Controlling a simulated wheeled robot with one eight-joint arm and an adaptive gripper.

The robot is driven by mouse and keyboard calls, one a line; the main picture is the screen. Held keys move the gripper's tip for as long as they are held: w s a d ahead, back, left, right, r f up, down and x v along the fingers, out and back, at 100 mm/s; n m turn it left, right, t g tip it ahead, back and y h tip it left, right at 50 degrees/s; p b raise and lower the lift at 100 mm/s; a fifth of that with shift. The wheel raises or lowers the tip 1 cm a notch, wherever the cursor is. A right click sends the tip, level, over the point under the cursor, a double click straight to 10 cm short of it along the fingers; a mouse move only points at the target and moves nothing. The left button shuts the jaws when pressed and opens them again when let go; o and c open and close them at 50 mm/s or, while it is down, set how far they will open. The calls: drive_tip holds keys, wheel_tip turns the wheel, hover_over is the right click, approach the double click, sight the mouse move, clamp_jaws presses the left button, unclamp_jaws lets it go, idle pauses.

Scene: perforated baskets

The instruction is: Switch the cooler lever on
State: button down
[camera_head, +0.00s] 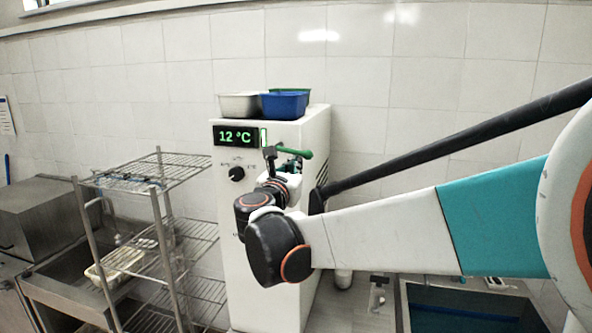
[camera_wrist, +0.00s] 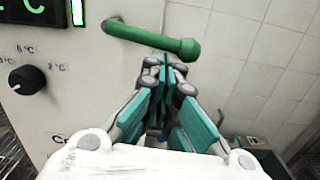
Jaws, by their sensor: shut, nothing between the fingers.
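The cooler (camera_head: 263,292) is a tall white cabinet against the tiled wall. Its green display (camera_head: 236,135) reads 12 °C, and a lit green bar shows beside the digits. The green lever (camera_head: 295,152) sticks out to the right near the top of the front. In the wrist view the lever (camera_wrist: 150,38) runs from its pivot at upper left to a thick end at right. My gripper (camera_wrist: 168,66) is shut and empty, with its fingertips just below the lever's outer part. I cannot tell whether they touch it. In the head view my arm hides much of the gripper.
A black dial (camera_head: 236,173) is on the cooler front, left of the lever. Blue (camera_head: 284,106) and grey (camera_head: 239,105) baskets sit on top. A wire rack (camera_head: 160,172) stands left, with a metal sink beyond. A blue-lined basin (camera_head: 470,312) is at lower right.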

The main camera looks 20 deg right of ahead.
drive_tip(key=shift+s+d+r, duration=0.15)
drive_tip(key=shift+s+r, duration=0.1)
drive_tip(key=shift+r, duration=0.05)
idle(0.6)
drive_tip(key=s+a+f+b, duration=0.3)
drive_tip(key=s+a, duration=0.3)
drive_tip(key=s, duration=0.2)
drive_tip(key=shift+s+a+f+b, duration=0.15)
drive_tip(key=shift+s+f+b, duration=0.2)
drive_tip(key=shift+f, duration=0.3)
